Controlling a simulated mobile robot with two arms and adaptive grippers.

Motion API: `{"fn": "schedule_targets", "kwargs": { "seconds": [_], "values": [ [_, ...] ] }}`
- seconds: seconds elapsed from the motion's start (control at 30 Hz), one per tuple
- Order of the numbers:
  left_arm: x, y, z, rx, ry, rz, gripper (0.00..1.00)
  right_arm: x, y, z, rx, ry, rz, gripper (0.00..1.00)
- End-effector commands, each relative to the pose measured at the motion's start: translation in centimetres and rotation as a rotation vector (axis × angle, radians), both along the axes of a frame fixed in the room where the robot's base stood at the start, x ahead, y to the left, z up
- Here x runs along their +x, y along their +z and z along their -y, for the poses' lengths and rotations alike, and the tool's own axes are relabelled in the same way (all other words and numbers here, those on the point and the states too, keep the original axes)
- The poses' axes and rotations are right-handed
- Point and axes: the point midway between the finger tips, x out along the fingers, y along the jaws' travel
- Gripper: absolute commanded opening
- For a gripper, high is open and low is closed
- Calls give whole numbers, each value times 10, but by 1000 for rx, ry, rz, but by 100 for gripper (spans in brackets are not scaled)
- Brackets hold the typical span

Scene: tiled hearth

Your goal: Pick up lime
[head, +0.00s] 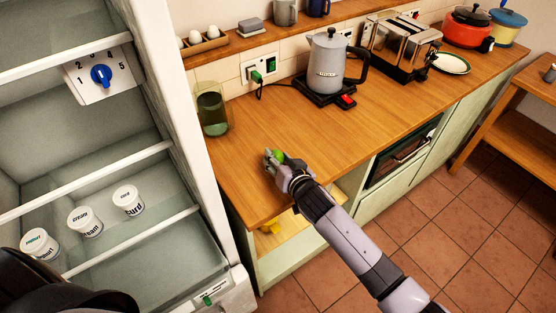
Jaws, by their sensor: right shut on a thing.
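The lime (278,155) is a small bright green fruit at the left end of the wooden counter. My right gripper (273,158) is closed around it, and its fingers hide part of the fruit. The gripper is over the counter near its front edge, with the arm reaching in from the lower right. I cannot tell whether the lime touches the counter. My left gripper is not in view.
A grey kettle (326,66), a toaster (402,47) and a red pot (467,27) stand further back. The counter's middle (340,130) is clear.

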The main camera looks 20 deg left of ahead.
Motion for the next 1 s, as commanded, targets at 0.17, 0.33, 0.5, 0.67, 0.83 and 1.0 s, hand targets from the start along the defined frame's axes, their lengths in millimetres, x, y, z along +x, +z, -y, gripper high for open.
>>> {"fn": "schedule_targets", "kwargs": {
  "seconds": [0.17, 0.33, 0.5, 0.67, 0.83, 1.0],
  "values": [
    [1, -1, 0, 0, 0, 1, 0, 1, 32, -1, 5, 2, 5, 10],
    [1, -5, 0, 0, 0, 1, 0, 0, 82, -1, 6, 3, 6, 10],
    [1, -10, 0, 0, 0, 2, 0, 0, 130, -1, 6, 2, 6, 10],
    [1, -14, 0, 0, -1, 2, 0, 0, 165, -1, 4, 3, 3, 10],
    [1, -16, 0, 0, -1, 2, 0, 0, 185, -1, 2, 2, 2, 10],
    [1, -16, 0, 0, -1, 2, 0, 0, 193, 4, 3, -5, 0, 10]
  ]
}}
